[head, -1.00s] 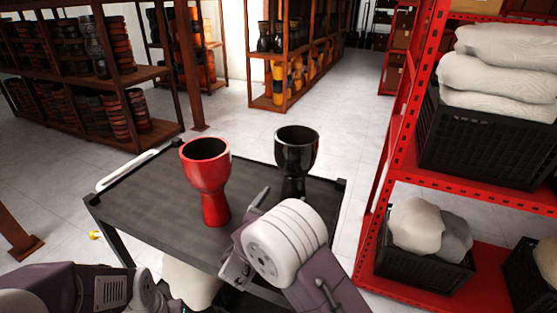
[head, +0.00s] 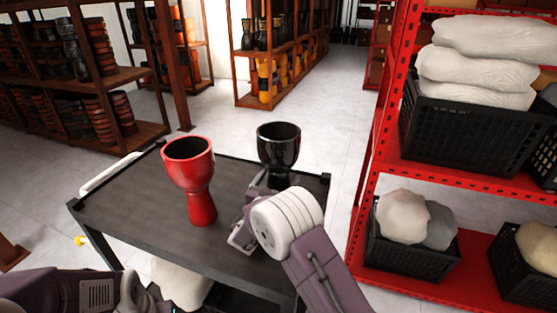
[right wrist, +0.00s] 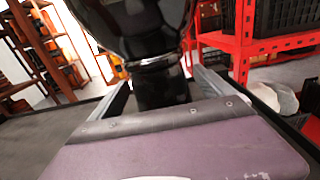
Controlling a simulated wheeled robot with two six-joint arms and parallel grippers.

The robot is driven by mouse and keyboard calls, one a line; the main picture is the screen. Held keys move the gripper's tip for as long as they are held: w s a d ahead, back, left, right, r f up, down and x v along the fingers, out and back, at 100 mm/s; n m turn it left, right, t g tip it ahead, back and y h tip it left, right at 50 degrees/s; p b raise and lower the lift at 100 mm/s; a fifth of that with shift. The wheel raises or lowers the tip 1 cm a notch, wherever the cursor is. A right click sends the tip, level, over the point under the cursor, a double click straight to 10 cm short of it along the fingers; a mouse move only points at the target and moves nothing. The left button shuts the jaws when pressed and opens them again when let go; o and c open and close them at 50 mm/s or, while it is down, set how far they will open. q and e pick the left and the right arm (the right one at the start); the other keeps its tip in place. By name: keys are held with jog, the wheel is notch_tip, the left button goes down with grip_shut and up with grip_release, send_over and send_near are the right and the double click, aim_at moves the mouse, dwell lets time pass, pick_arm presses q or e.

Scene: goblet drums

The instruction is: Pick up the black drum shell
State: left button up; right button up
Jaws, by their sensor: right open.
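The black drum shell (head: 279,146) is a glossy goblet shape standing upright on the dark cart top, right of the red drum shell (head: 190,178). My right gripper (head: 268,180) is at its lower stem, which the wrist and hand partly hide. In the right wrist view the black drum shell (right wrist: 160,85) stands between the two open fingers (right wrist: 160,86), one on each side of its stem. I cannot tell whether either finger touches it. My left arm shows at the lower left, but its gripper is not in view.
The cart top (head: 125,205) has free room to the left of the red drum. A red rack (head: 450,175) with black crates and white bundles stands close on the right. Wooden shelves (head: 75,70) with drums stand at the back left.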

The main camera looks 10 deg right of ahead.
aim_at(279, 168)
jog(key=shift+s, duration=0.1)
grip_shut()
jog(key=shift+r, duration=0.1)
jog(key=shift+r, duration=0.65)
notch_tip(279, 168, up, 3)
jog(key=shift+f+p, duration=0.15)
jog(key=shift+p, duration=0.2)
jog(key=s+d+r, duration=0.2)
jog(key=d+r, duration=0.5)
jog(key=d, duration=0.4)
jog(key=shift+s+d, duration=0.2)
